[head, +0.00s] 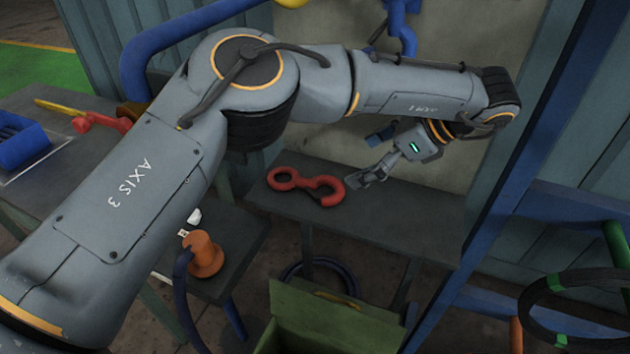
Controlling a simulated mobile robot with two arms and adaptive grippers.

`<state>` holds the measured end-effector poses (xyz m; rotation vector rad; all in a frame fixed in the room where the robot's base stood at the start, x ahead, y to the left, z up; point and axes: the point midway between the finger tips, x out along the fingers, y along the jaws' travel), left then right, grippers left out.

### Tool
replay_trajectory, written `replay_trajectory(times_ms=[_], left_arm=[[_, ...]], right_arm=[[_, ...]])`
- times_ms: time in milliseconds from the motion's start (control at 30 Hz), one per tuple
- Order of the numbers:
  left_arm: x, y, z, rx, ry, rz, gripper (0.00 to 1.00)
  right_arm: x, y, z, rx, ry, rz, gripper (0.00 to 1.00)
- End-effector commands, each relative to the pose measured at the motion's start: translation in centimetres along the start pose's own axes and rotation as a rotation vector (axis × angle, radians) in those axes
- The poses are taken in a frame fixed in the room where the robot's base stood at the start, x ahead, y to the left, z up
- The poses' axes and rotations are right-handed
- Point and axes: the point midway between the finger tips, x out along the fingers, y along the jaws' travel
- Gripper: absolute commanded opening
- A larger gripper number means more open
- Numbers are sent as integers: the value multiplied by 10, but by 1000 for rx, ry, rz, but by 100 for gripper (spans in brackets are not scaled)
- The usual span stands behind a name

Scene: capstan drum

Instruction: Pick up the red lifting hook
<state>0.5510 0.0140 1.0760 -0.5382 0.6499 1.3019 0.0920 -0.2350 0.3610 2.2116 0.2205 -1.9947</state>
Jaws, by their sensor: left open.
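The red lifting hook (323,186) lies flat on a dark grey bench (432,222), with its ring end to the left and its curved end to the right. My left gripper (355,181) is just right of the hook's curved end, with its fingers low and pointing left toward it. The gripper is open. I cannot tell whether a fingertip touches the hook. My left arm crosses the view from the lower left and bends down to the bench from the right. My right gripper does not show.
A blue upright frame (545,130) stands right of the bench. A green open box (335,318) sits in front, below it. An orange spool-like part (203,255) and a blue bin (22,142) are on the left. A black cable coil (585,285) hangs at the right.

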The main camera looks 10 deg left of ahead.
Motion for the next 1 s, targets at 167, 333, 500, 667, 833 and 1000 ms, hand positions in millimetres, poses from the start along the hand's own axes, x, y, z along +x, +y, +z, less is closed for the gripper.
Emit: replay_trajectory(times_ms=[167, 333, 500, 667, 833, 1000], left_arm=[[38, 1, 0, 3, 5, 5, 100], [58, 0, 0, 1, 3, 3, 100], [68, 1, 1, 2, 4, 3, 100], [93, 4, 4, 3, 5, 6, 100], [111, 3, 3, 0, 3, 3, 100], [114, 3, 2, -1, 2, 1, 100]], right_arm=[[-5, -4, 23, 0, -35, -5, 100], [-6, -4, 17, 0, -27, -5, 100], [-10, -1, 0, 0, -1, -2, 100], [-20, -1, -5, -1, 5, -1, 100], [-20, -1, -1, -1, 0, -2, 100], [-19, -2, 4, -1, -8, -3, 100]])
